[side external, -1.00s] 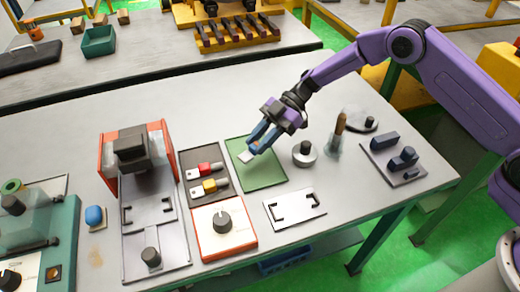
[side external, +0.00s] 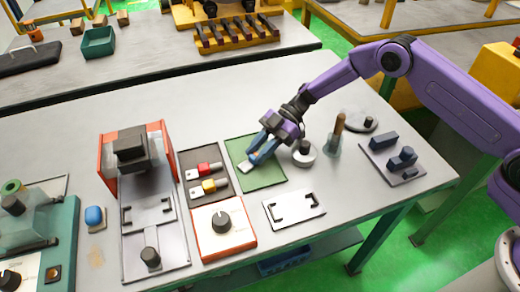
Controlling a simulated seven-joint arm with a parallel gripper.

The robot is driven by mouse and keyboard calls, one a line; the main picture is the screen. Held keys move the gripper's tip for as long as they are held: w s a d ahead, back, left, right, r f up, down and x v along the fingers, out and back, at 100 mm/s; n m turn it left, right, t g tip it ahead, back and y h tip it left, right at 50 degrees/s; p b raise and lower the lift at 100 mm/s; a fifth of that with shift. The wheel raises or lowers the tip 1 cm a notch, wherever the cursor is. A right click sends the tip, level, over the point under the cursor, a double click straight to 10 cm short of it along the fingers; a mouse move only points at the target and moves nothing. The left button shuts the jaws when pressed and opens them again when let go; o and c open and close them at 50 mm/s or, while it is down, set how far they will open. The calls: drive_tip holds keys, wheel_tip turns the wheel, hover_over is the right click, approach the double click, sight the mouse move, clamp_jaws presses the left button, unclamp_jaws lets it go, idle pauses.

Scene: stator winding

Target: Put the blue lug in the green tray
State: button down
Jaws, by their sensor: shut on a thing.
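The green tray (side external: 266,180) is a flat green rectangle with a thin rim near the middle of the bench. My gripper (side external: 257,157) is over this tray, tilted down to the left, with its blue fingers shut on the blue lug. The lug's pale metal tongue (side external: 244,168) sticks out past the fingertips, low over the tray's left part. The fingers hide most of its blue body. I cannot tell whether the lug touches the tray floor.
A dark tray with a red lug (side external: 204,170) and a yellow lug (side external: 209,186) adjoins on the left. A round metal weight (side external: 304,156) stands close on the right. An orange-framed knob box (side external: 224,228) and a white plate (side external: 295,219) lie in front.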

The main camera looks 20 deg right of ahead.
drive_tip(key=c, duration=0.9)
unclamp_jaws()
drive_tip(key=shift+s+f, duration=0.2)
drive_tip(key=shift+f, duration=0.4)
drive_tip(key=shift+r, duration=0.3)
drive_tip(key=v, duration=1.2)
drive_tip(key=shift+w+r, duration=0.2)
drive_tip(key=shift+r, duration=0.2)
